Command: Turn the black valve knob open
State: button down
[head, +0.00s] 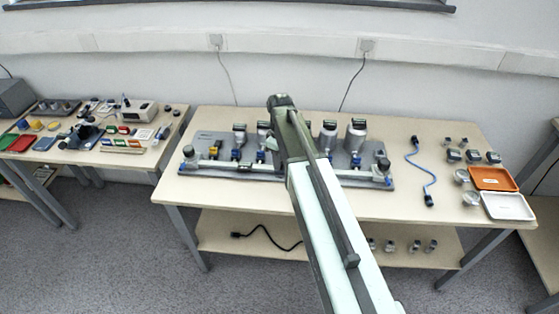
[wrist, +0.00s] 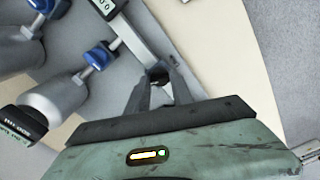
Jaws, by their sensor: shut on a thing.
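In the wrist view, a small dark round piece, which looks like the black valve knob (wrist: 158,74), sits at the end of a grey bar. My gripper (wrist: 159,84) is shut on it, with one dark finger on each side. Most of the knob is hidden between the fingertips. In the head view my arm covers the middle of the grey panel (head: 262,172), and the gripper and the held knob cannot be made out there. Whether the knob is turned cannot be told.
Blue fittings (wrist: 100,57) and a grey cylinder (wrist: 55,97) are left of the fingers. On the table (head: 430,211), right of the panel, lie a blue cable (head: 424,172), an orange tray (head: 493,179) and a white tray (head: 508,207). Another crowded table stands at left.

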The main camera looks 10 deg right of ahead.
jog(key=m, duration=0.6)
jog(key=shift+m, duration=0.3)
jog(key=m, duration=0.6)
jog(key=shift+m, duration=0.4)
jog(key=c, duration=1.1)
grip_release()
notch_tip(320, 180, up, 8)
jog(key=p, duration=0.8)
jog(key=shift+f, duration=0.1)
